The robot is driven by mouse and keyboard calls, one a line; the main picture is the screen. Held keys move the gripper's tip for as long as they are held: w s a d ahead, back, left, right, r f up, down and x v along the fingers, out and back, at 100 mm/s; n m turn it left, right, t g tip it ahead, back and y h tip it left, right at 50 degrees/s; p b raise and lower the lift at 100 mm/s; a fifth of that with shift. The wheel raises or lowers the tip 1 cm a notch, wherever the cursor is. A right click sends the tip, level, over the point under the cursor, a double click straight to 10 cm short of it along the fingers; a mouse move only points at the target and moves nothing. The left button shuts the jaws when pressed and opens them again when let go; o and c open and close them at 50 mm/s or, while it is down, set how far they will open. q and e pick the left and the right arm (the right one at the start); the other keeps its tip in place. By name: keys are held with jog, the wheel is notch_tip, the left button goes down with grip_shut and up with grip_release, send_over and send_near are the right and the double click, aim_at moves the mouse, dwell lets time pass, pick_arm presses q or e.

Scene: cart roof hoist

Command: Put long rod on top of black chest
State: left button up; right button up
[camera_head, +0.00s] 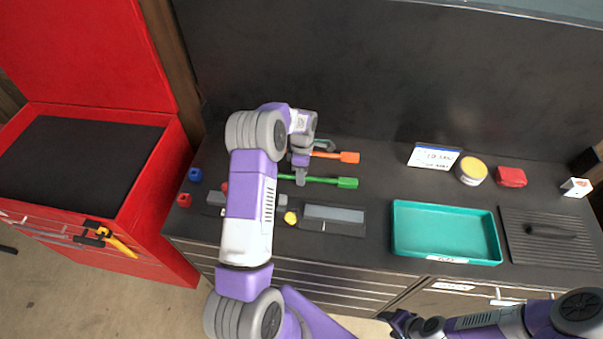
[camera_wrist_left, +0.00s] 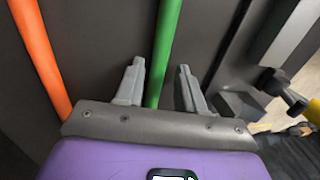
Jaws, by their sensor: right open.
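A long green rod (camera_head: 325,181) with a block-like end lies on the dark worktop. An orange rod (camera_head: 335,155) lies behind it; my arm hides the left parts of both. My left gripper (camera_head: 300,180) is at the green rod. In the left wrist view, the green rod (camera_wrist_left: 163,50) passes between the spread fingers of the left gripper (camera_wrist_left: 158,85), closer to one finger, with a gap to the other. The orange rod (camera_wrist_left: 40,55) is outside them. At the left stands a red chest (camera_head: 160,200) with a black top surface (camera_head: 75,165). My right gripper (camera_head: 396,320) is open and empty at the bottom.
A teal tray (camera_head: 397,235), a ridged dark plate (camera_head: 550,250), a yellow-topped tin (camera_head: 471,171) and a red pouch (camera_head: 511,177) occupy the right side. Small blue (camera_head: 195,175) and red (camera_head: 184,200) blocks lie near the chest. A dark wall closes the back.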

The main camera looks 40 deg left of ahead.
pick_arm(q)
jog(key=shift+w+a, duration=0.1)
dwell(0.3)
jog(key=shift+r+p, duration=0.35)
jog(key=shift+p, duration=0.05)
notch_tip(320, 180, up, 12)
jog(key=w+a, duration=0.1)
jog(key=w, duration=0.1)
jog(key=shift+b, duration=0.35)
